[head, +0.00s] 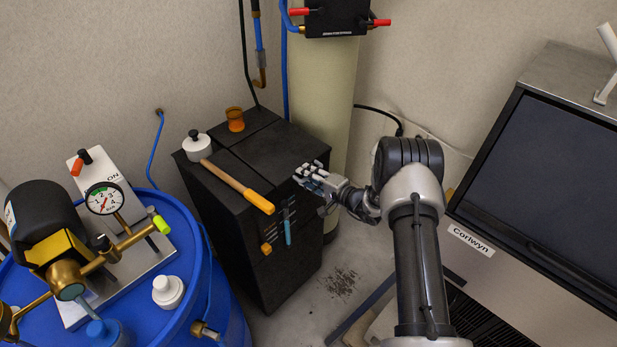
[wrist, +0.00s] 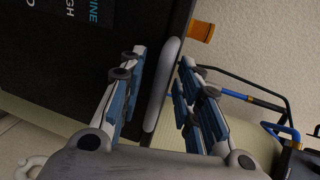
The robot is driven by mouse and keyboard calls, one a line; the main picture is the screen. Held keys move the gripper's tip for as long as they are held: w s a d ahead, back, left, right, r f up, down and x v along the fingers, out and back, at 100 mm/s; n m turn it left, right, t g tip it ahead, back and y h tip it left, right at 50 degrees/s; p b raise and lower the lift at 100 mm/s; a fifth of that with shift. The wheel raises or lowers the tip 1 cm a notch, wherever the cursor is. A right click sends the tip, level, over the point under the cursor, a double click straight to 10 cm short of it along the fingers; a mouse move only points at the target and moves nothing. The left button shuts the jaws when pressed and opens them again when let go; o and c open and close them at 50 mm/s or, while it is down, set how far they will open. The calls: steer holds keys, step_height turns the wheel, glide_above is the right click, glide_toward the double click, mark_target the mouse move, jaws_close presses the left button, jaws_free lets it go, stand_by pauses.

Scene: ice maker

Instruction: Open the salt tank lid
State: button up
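The salt tank (head: 238,224) is a black box standing on the floor left of my arm. Its dark top panels, which include the lid (head: 276,147), lie flat and look closed. My gripper (head: 310,172) is at the right edge of the tank top. In the wrist view my gripper (wrist: 158,88) has its fingers apart, one on each side of a pale grey rounded bar (wrist: 166,82) along the tank's edge. I see a gap between the fingers and the bar; contact is unclear. The tank's dark side with lettering (wrist: 72,25) fills the upper left there.
A blue barrel (head: 180,215) with a gauge pump stands left. A Corlwyn machine (head: 540,190) stands right. A cream column (head: 320,85) rises behind.

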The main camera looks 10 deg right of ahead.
steer(key=shift+c, duration=0.3)
jaws_close()
stand_by(0.4)
